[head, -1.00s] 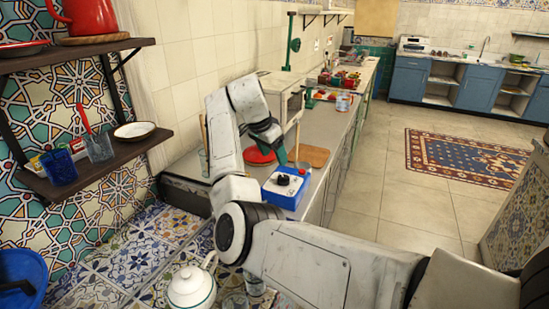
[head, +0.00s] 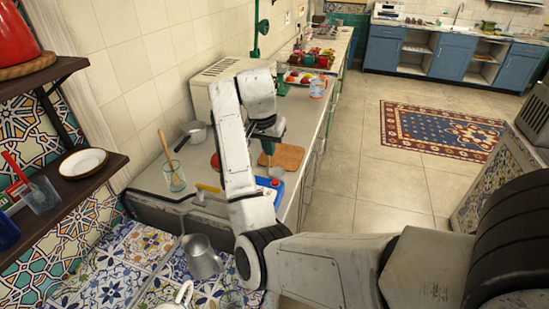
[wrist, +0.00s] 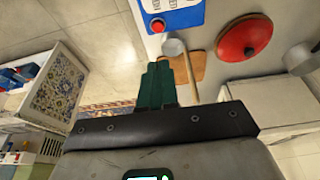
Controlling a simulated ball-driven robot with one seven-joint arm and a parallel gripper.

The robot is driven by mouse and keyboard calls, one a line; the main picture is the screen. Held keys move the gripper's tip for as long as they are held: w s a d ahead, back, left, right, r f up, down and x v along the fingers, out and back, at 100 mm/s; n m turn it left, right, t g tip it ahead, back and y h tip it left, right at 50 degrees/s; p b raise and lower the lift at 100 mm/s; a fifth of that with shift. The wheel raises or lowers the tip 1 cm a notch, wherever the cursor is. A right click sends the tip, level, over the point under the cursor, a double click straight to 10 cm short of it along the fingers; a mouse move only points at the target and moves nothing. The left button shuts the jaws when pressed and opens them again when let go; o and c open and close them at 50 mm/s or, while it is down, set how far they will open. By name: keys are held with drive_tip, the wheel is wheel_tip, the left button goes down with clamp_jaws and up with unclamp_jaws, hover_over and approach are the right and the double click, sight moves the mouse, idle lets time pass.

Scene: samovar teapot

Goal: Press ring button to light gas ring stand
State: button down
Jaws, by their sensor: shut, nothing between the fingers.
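A blue box with a white panel (wrist: 168,14) shows at the top of the wrist view, cut off by the frame, with a round red button (wrist: 157,26) near its corner. In the head view the box (head: 277,194) sits on the grey counter, mostly hidden behind my arm. Its ring top is hidden. My gripper (wrist: 158,64) has green fingers, shut and empty. In the wrist view the fingertips appear just below the red button, with a visible gap. In the head view my gripper (head: 269,147) is above the counter, just beyond the box.
A wooden board (head: 287,158), a red lid (wrist: 244,37) and a grey cup-shaped piece with a wooden handle (wrist: 174,47) are near the fingers.

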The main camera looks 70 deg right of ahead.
drive_tip(key=shift+d, duration=0.15)
drive_tip(key=p, duration=0.2)
approach(275, 181)
drive_tip(key=x, duration=0.5)
drive_tip(key=shift+d+f, duration=0.1)
drive_tip(key=shift+d, duration=0.1)
drive_tip(key=shift+f, duration=0.65)
drive_tip(key=shift+f, duration=0.1)
